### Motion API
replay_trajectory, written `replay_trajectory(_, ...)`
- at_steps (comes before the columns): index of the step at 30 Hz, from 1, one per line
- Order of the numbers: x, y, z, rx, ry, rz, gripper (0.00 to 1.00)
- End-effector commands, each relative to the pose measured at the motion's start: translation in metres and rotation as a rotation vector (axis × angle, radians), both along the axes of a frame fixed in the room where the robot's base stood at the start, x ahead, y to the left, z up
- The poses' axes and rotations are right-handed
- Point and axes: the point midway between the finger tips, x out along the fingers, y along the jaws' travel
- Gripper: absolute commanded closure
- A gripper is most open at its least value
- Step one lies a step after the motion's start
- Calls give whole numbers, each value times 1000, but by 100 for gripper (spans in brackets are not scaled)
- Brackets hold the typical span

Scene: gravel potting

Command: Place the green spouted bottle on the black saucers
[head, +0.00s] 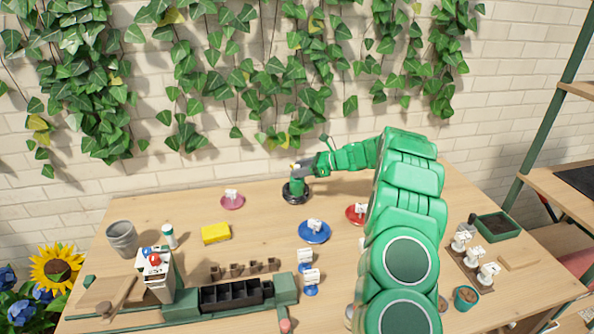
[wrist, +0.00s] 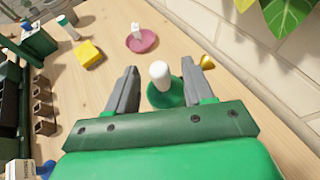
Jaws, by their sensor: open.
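The green spouted bottle (head: 296,186) stands upright on the black saucers (head: 294,198) at the back of the table in the head view. In the wrist view I look down on the bottle (wrist: 161,98), with its white top and a yellow tip to the right. My gripper (head: 303,167) is at the bottle's upper part, reaching in from the right. Its two grey fingers (wrist: 160,72) are apart, one on each side of the white top. I cannot tell whether either finger touches the bottle. The black saucers are hidden in the wrist view.
A pink saucer (head: 232,203) lies left of the bottle; a blue saucer (head: 314,232) and a red saucer (head: 356,213) lie nearer and right. A yellow block (head: 215,233) and a grey bucket (head: 122,239) are left. The ivy wall stands close behind the table.

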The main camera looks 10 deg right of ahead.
Motion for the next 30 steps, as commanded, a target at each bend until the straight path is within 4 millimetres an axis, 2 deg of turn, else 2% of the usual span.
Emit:
replay_trajectory(9,-24,-50,22,0,-1,-5,48)
replay_trajectory(15,-37,-73,33,2,1,-2,48)
replay_trajectory(24,-43,-85,39,0,0,-1,48)
replay_trajectory(30,-48,-75,46,-14,-10,23,48)
